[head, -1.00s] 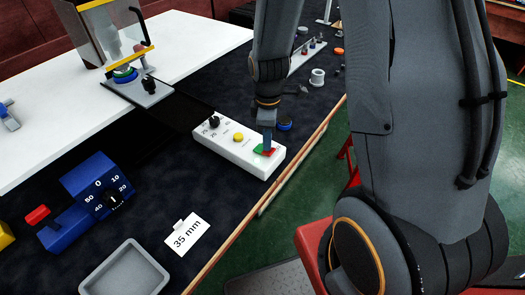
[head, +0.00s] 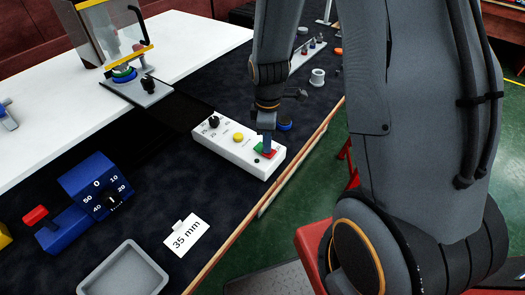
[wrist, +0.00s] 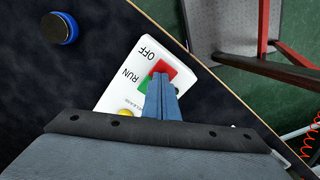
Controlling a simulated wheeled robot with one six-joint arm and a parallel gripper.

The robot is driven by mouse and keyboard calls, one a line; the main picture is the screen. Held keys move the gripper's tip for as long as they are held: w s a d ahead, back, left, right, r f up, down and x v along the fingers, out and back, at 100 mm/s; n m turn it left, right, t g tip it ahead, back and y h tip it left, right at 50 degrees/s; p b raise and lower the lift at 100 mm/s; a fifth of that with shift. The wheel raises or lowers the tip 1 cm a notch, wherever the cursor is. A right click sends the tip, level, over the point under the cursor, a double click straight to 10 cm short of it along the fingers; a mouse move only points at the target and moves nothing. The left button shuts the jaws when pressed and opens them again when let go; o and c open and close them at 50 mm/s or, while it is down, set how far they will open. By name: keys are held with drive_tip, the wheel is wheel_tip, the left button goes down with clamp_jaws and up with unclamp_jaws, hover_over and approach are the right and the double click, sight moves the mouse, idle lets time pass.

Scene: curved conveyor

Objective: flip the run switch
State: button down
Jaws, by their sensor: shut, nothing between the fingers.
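The white control box (head: 211,141) lies on the dark mat. It carries a black knob (head: 214,122), a yellow button (head: 238,137) and the run switch, a red and green rocker (head: 270,153) at its near right end. In the wrist view the switch shows a red half (wrist: 168,72) by the word OFF and a green half (wrist: 143,85) by the word RUN. My gripper (head: 267,150) is shut and empty, pointing down with its blue fingertips at the switch. In the wrist view the fingers (wrist: 161,82) cover part of the switch; I cannot tell whether they touch it.
A blue round object (wrist: 60,28) lies on the mat beside the box. A blue dial unit (head: 92,196), a 35 mm card (head: 187,235) and a grey tray (head: 124,270) are at the front left. The table's wooden edge (head: 262,207) runs close by the box.

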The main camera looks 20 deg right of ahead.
sight(270, 157)
wheel_tip(270, 157, up, 7)
drive_tip(key=p, duration=0.6)
idle(0.3)
idle(0.4)
drive_tip(key=s+r+m+t+b, duration=0.1)
drive_tip(key=s+r+m+b, duration=0.3)
drive_tip(key=s+r+m, duration=0.4)
drive_tip(key=shift+s+a+m, duration=0.15)
drive_tip(key=shift+s+m, duration=0.55)
drive_tip(key=shift+m, duration=1.9)
